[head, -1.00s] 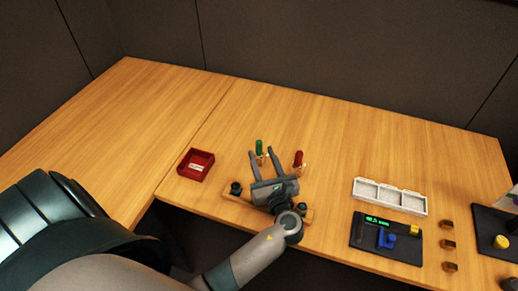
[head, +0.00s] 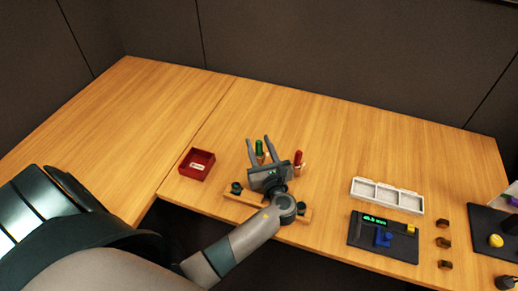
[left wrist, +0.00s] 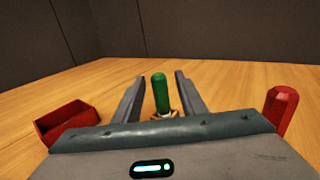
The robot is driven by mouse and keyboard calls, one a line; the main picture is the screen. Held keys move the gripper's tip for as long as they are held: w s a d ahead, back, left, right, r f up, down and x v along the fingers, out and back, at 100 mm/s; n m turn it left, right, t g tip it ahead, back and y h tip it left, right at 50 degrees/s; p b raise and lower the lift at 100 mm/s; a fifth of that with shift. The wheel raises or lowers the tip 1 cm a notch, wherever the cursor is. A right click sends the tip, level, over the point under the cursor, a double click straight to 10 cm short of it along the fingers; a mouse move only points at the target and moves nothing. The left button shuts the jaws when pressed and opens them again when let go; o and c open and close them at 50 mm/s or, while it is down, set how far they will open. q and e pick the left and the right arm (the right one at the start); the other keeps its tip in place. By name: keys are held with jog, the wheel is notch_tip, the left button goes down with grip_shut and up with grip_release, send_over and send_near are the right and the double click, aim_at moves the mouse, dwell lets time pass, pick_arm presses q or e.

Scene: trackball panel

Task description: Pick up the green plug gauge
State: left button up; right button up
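The green plug gauge (head: 260,148) stands upright on the wooden table behind the wooden rack. In the left wrist view its green handle (left wrist: 160,92) rises between my left gripper's fingers, with a visible gap on each side. My left gripper (head: 258,140) is open, fingers pointing away across the table. Its body hides part of the wooden rack (head: 240,198), and the gauge's lower end is partly hidden. A red plug gauge (head: 298,158) stands just right of the gripper; it also shows in the left wrist view (left wrist: 281,108). My right gripper is not in view.
A red open box (head: 197,165) sits to the left. A white compartment tray (head: 388,195) and a dark gauge stand with a green display (head: 384,237) are to the right, beside several brown hex pieces (head: 443,242). The table behind and left is clear.

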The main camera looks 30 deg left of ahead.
pick_arm(q)
grip_shut()
notch_tip(320, 180, up, 10)
jog(key=shift+b, duration=0.35)
jog(key=shift+s, duration=0.1)
dwell(0.8)
